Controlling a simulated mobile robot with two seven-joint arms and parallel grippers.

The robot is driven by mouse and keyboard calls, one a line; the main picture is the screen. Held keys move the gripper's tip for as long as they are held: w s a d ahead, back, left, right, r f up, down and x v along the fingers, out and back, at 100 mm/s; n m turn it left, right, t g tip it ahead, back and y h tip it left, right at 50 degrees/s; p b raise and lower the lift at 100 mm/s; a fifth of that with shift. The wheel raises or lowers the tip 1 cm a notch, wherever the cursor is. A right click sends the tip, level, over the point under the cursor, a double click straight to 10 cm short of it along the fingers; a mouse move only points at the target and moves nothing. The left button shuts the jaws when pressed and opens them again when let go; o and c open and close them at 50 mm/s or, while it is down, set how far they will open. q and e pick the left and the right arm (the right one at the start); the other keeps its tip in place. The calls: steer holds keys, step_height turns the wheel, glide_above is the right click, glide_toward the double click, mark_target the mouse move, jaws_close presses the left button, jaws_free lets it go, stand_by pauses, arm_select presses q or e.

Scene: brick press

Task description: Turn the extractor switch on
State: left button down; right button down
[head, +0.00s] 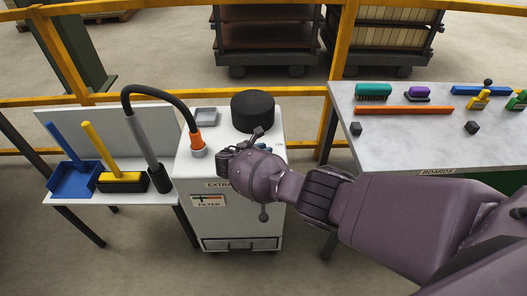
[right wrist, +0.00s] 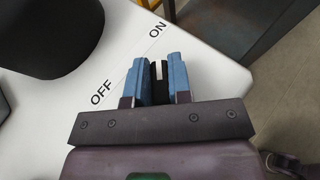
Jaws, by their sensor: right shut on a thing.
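The extractor (head: 230,222) is a white cabinet with a black round drum (head: 253,110) on top. My right gripper (head: 258,149) is over its top, in front of the drum, and mostly hides the switch in the head view. In the right wrist view, the gripper's blue fingers (right wrist: 161,82) are shut on the black switch (right wrist: 159,74), which has a white mark. The words OFF and ON are printed on the white top beside the switch, with OFF nearer the gripper body. The switch's exact setting is hard to tell. My left gripper is out of view.
An orange-cuffed hose (head: 197,140) curves left from the cabinet top. A side table (head: 60,125) holds a blue dustpan (head: 75,180) and a yellow-handled brush (head: 122,182). A bench (head: 400,142) with brushes and tools stands at right. Yellow rails (head: 338,70) run behind.

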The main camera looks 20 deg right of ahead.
steer(key=shift+s+f, duration=0.25)
steer(key=shift+f, duration=0.15)
steer(key=c, duration=1)
jaws_free()
steer(key=shift+a, duration=0.1)
steer(key=shift+c, duration=0.2)
steer(key=shift+w, duration=0.1)
steer(key=shift+w+r, duration=0.1)
steer(key=shift+r, duration=0.1)
